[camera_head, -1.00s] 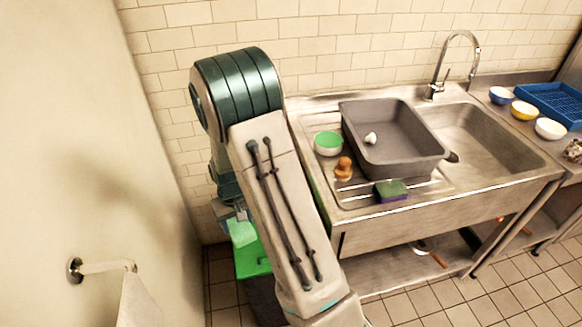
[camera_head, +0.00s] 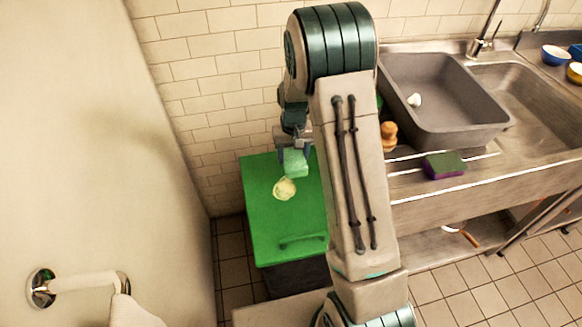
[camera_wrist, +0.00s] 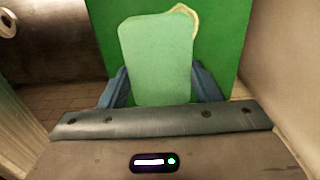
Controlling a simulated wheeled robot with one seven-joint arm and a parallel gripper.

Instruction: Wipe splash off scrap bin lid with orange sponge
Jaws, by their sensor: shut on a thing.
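My gripper (camera_head: 295,152) is shut on a pale green sponge (camera_wrist: 155,62), which stands out between the blue fingers in the wrist view. No orange sponge shows. The scrap bin's green lid (camera_head: 262,222) lies below the sponge, flat and closed, with a handle near its front edge. A pale cream-yellow splash (camera_head: 285,189) is on the lid, just in front of the held sponge in the head view. In the wrist view the splash (camera_wrist: 188,12) shows partly past the sponge's far end. I cannot tell whether the sponge touches the lid.
A steel sink unit (camera_head: 480,190) stands to the right, holding a grey tub (camera_head: 455,110), a green-and-purple sponge (camera_head: 445,165) and an orange-brown knobbed object (camera_head: 389,137). A wall rail (camera_head: 85,282) with a cloth is at lower left. Tiled wall is behind the bin.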

